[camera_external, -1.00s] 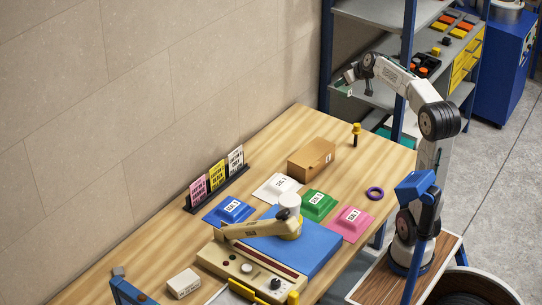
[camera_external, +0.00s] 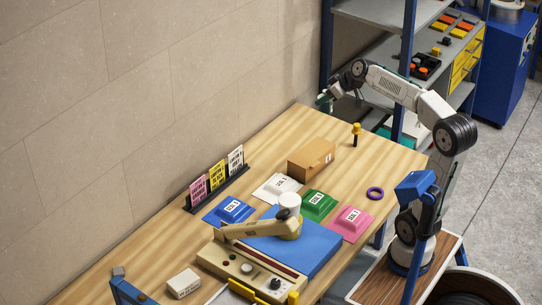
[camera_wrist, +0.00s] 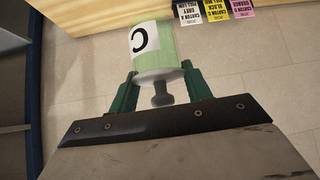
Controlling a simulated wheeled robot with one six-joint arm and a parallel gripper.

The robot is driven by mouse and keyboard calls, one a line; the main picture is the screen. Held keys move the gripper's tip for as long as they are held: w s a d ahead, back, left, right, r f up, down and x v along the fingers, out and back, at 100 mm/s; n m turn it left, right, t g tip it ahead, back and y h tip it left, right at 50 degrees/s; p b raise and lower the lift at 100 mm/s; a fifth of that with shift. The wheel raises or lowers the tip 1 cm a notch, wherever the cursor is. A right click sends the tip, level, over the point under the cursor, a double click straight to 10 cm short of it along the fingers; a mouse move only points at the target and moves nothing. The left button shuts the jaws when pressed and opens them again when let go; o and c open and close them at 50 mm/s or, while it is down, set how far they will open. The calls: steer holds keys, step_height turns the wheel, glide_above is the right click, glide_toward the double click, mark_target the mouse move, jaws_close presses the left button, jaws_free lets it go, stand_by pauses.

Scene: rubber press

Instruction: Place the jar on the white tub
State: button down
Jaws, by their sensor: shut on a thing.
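The jar (camera_wrist: 157,50) shows in the wrist view as a pale green container with a white label bearing a black C. It is between the two green fingers of my gripper (camera_wrist: 162,90), which is shut on it. In the external view my gripper (camera_external: 325,99) is high beyond the table's far end, near the wall and shelf; the jar is too small there to make out clearly. The white tub (camera_external: 277,187) looks like a low white labelled block on the table, between the blue and green ones. My gripper is well above and beyond it.
A cardboard box (camera_external: 311,158) stands beyond the white tub. Blue (camera_external: 229,211), green (camera_external: 318,203) and pink (camera_external: 350,219) blocks lie nearby. The press (camera_external: 250,250) with a white cylinder (camera_external: 289,201) stands in front. A card rack (camera_external: 220,192) is by the wall.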

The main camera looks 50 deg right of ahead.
steer(key=s+a+n+g+y, duration=0.1)
steer(key=s+a+n+y, duration=0.2)
steer(key=a, duration=0.6)
steer(key=s+a+n+g+y, duration=0.1)
steer(key=s+a+n, duration=0.1)
steer(key=s+a, duration=0.55)
steer(key=s+a+f+n+g+y, duration=0.25)
steer(key=s+a+n, duration=0.45)
steer(key=s+a, duration=0.65)
glide_above(290, 199)
step_height(290, 199, down, 6)
steer(key=shift+f+g+y, duration=0.35)
steer(key=shift+f, duration=0.95)
steer(key=shift+f, duration=0.15)
steer(key=c, duration=0.6)
jaws_free()
steer(key=shift+c, duration=0.2)
